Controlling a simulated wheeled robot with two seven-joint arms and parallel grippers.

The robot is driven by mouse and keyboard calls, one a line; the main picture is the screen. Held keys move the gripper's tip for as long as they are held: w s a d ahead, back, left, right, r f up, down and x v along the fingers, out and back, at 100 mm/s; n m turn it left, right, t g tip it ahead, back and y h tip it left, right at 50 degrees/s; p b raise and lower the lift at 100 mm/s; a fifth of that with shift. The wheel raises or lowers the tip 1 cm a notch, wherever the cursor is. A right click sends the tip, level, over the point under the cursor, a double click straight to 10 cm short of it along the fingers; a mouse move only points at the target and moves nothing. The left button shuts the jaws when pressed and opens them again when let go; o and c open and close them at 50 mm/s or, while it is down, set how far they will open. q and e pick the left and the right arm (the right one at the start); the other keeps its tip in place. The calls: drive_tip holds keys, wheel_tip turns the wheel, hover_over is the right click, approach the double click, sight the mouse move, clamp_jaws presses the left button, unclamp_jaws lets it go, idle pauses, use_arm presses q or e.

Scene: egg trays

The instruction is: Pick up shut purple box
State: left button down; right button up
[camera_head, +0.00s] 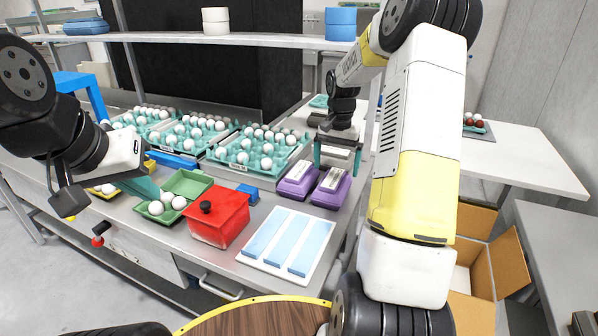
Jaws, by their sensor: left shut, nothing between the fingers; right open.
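Two shut purple boxes with pale labels on their lids stand side by side on the metal table, the left one (296,182) and the right one (331,189). My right gripper (338,170) is open above the right purple box, its two teal fingers pointing down on either side of the lid's far part. I cannot tell whether the fingers touch the box. My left gripper (143,187) is shut and empty, beside the open green box (187,184) at the table's left. Some white eggs sit in the green box.
Teal trays (247,169) of white eggs line the back of the table. A red box (216,219) with a black knob and a white board (262,262) with blue strips stand in front. A shelf (240,40) spans above. An open cardboard box (509,262) is at right.

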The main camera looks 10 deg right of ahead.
sight(332, 186)
drive_tip(key=shift+w+a+f, duration=0.1)
drive_tip(key=shift+w+f, duration=0.75)
drive_tip(key=shift+f, duration=0.05)
drive_tip(key=f, duration=0.7)
drive_tip(key=shift+s+f, duration=0.2)
drive_tip(key=shift+f, duration=0.05)
drive_tip(key=c, duration=1)
